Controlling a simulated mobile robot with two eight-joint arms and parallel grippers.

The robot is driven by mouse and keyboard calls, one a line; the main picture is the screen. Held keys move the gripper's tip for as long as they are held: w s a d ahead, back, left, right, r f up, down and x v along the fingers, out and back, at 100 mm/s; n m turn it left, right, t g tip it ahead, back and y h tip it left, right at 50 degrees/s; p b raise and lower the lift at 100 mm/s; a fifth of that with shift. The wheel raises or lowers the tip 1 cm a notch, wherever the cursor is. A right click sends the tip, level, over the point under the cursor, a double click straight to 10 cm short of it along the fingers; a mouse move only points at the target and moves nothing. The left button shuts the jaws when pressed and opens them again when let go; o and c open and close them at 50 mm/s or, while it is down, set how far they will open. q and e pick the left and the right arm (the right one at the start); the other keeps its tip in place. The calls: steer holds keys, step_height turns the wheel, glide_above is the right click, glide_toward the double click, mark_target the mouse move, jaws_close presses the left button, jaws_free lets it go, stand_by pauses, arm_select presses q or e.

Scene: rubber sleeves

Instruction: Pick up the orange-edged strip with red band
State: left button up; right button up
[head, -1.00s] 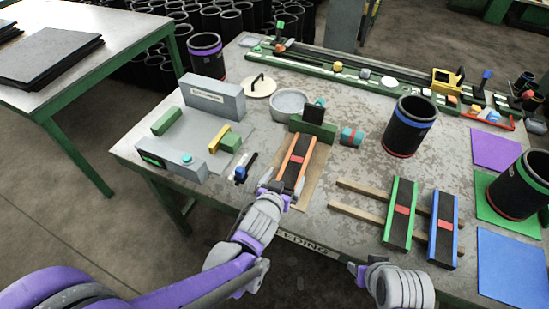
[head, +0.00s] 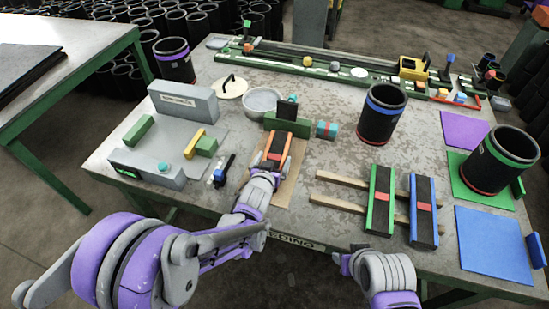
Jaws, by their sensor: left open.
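The orange-edged strip (head: 278,145) is dark with orange long edges and a red band. It lies on a brown mat (head: 292,172) in the middle of the table, its far end by a green block with a black upright piece (head: 288,122). My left gripper (head: 268,167) is open at the strip's near end, its fingers close to the two orange edges. It hides the near part of the strip; I cannot tell whether it touches. My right gripper (head: 350,258) is low in the view at the table's front edge, away from the strip; its jaws are not clear.
Green-edged (head: 382,200) and blue-edged (head: 424,210) strips with red bands lie across wooden bars to the right. A grey machine (head: 185,103) stands at left. A small teal block with a red band (head: 327,129) and a black sleeve (head: 381,115) stand right of the mat.

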arm_select(q)
steer(key=shift+w+f, duration=0.1)
steer(key=shift+w, duration=0.1)
steer(key=c, duration=1.1)
